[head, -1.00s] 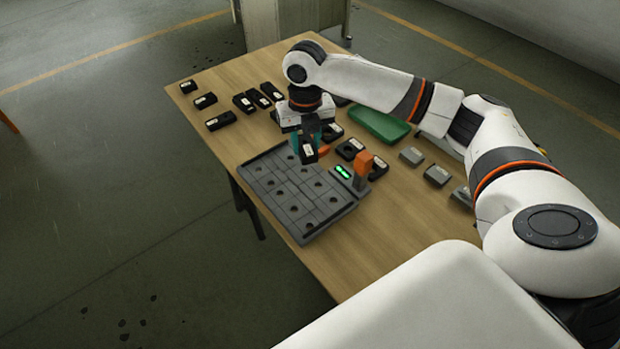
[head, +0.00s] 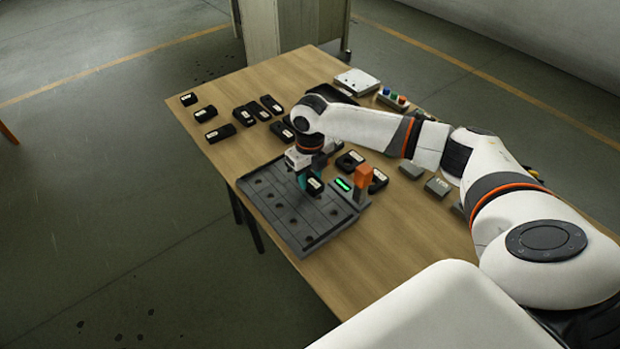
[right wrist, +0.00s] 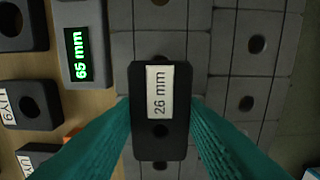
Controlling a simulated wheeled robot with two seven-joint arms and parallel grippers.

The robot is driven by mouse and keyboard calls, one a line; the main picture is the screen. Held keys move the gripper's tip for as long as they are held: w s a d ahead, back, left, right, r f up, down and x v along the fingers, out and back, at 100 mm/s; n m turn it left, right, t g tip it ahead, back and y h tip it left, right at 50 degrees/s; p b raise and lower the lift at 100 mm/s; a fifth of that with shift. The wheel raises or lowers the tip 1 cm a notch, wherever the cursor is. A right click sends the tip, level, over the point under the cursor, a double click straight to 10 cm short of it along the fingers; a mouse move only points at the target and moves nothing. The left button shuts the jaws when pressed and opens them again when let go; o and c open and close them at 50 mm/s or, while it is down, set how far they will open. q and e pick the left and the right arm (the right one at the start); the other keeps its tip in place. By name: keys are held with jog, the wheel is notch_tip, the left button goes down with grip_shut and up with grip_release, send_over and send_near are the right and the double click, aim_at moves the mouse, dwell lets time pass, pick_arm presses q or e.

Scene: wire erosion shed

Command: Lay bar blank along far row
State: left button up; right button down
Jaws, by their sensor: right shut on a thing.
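My right gripper (head: 311,182) is shut on a black bar blank (head: 315,185) with a white label. In the right wrist view the blank (right wrist: 160,125) reads "26 mm" and sits between the teal fingers. It is over the grey gridded tray (head: 300,225), near its right side by the display. The tray has several round holes, also seen in the right wrist view (right wrist: 245,75). I cannot tell whether the blank touches the tray. My left gripper is not in view.
A green display (right wrist: 80,55) reading "65 mm" stands beside the tray, next to an orange block (head: 363,174). Several black blanks (head: 220,133) lie at the table's far left. Grey blocks (head: 437,186) lie at right. A button box (head: 393,98) and white plate (head: 357,80) are at the back.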

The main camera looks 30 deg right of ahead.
aim_at(310, 179)
jog(key=shift+w+f, duration=0.1)
jog(key=shift+f, duration=0.55)
jog(key=shift+f, duration=0.1)
jog(key=c, duration=0.9)
grip_release()
notch_tip(310, 179, up, 12)
jog(key=shift+r, duration=0.1)
